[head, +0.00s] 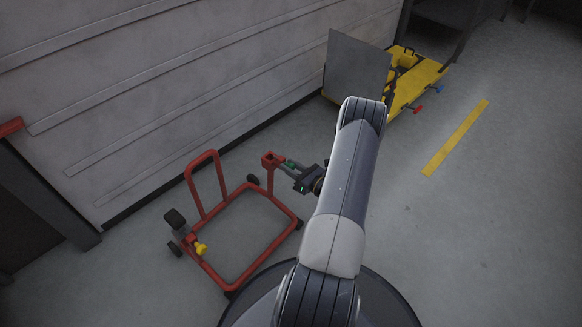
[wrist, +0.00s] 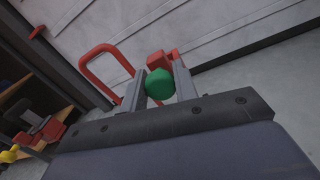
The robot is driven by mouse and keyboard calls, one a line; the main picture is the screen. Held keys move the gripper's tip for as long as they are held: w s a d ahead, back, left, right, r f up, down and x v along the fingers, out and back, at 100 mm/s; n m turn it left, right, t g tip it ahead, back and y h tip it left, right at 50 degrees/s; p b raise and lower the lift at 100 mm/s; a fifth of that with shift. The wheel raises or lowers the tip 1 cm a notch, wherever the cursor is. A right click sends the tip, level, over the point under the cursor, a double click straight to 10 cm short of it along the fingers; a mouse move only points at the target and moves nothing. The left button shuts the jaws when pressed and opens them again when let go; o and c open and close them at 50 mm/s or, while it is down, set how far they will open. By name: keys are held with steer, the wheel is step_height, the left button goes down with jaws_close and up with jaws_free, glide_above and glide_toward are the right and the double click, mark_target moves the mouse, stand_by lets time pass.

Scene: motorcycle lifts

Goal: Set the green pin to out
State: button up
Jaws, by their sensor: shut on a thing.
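The green pin (wrist: 160,84) shows in the wrist view as a round green knob between my two fingers. In the head view the green pin (head: 290,163) is a small green piece beside the red post (head: 272,160) of a red wheeled frame. My gripper (head: 297,169) reaches it from the right, and in the wrist view my gripper (wrist: 158,88) is shut on the knob. The red block behind the knob shows partly. How far the pin sits in the post is hidden.
The red frame (head: 262,268) stands on the floor by the pale wall, with a yellow knob (head: 201,249) at its left. A yellow lift (head: 420,80) with a grey panel (head: 357,68) stands at the back right. The floor at right is clear.

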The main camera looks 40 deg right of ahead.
jaws_close()
steer(key=shift+s, duration=0.1)
steer(key=s, duration=0.2)
steer(key=shift+s+d, duration=0.2)
steer(key=shift+s, duration=0.1)
steer(key=o, duration=1)
jaws_free()
steer(key=shift+c, duration=0.2)
steer(key=shift+s+d, duration=0.1)
steer(key=s+d+p, duration=0.1)
steer(key=s+p, duration=0.1)
steer(key=s, duration=0.8)
steer(key=shift+s+d, duration=0.25)
steer(key=shift+d, duration=0.15)
